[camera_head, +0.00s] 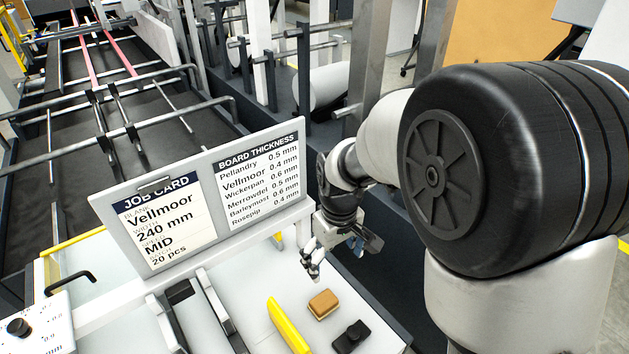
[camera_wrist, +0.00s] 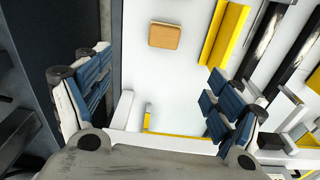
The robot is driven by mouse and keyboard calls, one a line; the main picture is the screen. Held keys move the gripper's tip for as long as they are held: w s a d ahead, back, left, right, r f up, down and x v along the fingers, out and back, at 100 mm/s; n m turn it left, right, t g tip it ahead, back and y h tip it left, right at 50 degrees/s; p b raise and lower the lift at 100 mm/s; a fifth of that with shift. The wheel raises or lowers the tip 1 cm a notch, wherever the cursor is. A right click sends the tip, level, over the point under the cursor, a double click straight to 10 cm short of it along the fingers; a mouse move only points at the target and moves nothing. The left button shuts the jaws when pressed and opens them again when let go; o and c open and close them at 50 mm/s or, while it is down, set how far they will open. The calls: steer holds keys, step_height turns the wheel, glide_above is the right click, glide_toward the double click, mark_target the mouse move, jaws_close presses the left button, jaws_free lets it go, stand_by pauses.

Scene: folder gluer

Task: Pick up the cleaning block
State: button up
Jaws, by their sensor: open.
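The cleaning block (camera_head: 323,303) is a small tan-brown block lying flat on the white tabletop (camera_head: 371,304). In the wrist view the block (camera_wrist: 165,36) shows near the top, beyond the fingertips and roughly between them. My gripper (camera_head: 314,262) is above the table's back edge, behind the block in the head view and apart from it. In the wrist view its blue-padded fingers (camera_wrist: 157,100) are spread wide with nothing between them.
A yellow bar (camera_head: 288,326) lies just left of the block, and a small black object (camera_head: 351,337) sits to its front right. Dark rails (camera_head: 200,310) lie to the left.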

glide_above(324, 300)
step_height(324, 300, down, 5)
steer(key=shift+n+g, duration=0.3)
steer(key=shift+n, duration=0.1)
step_height(324, 300, down, 11)
steer(key=b, duration=0.3)
steer(key=shift+d, duration=0.15)
steer(key=shift+f+b, duration=1.3)
steer(key=shift+f, duration=1.8)
steer(key=shift+r, duration=0.1)
steer(key=shift+c, duration=0.6)
steer(key=c, duration=1.1)
